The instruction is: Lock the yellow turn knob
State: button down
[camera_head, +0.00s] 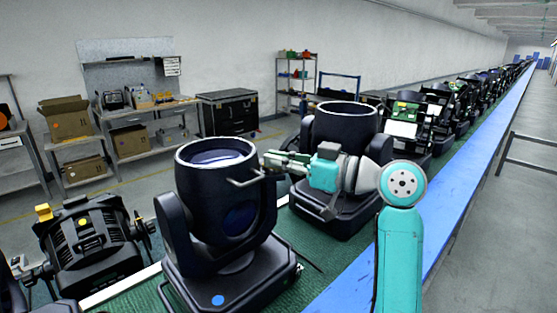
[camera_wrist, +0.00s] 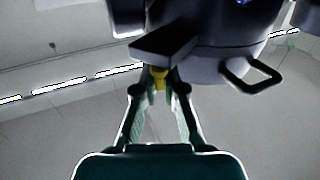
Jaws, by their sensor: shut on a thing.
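A black stage light (camera_head: 185,240) with a wide round barrel stands upright on the green belt, left of my arm. My gripper (camera_head: 270,162) reaches to the barrel's right side, near a small metal handle (camera_head: 240,182). In the wrist view, the yellow turn knob (camera_wrist: 158,78) sits below a dark flat bracket (camera_wrist: 165,40) on the light. My gripper's fingers (camera_wrist: 160,93) are closed around the knob from both sides. The fingers cover part of the knob. In the head view the knob is hidden; I cannot tell its turn angle.
A second black light (camera_head: 346,125) stands just behind my gripper, and more lights line the green belt into the distance. Another light (camera_head: 90,245) lies at the left. A blue rail (camera_head: 455,180) runs along the belt's right side. Benches with boxes stand against the wall.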

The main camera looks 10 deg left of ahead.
jog(key=n+g, duration=0.3)
jog(key=g, duration=0.2)
jog(key=shift+w+y, duration=0.1)
jog(key=shift+y, duration=0.2)
jog(key=shift+n+g, duration=1.7)
jog(key=shift+g, duration=0.8)
jog(key=shift+g+h, duration=0.3)
jog(key=shift+h, duration=0.1)
jog(key=c, duration=1.3)
grip_release()
jog(key=shift+o, duration=0.2)
jog(key=v, duration=1.2)
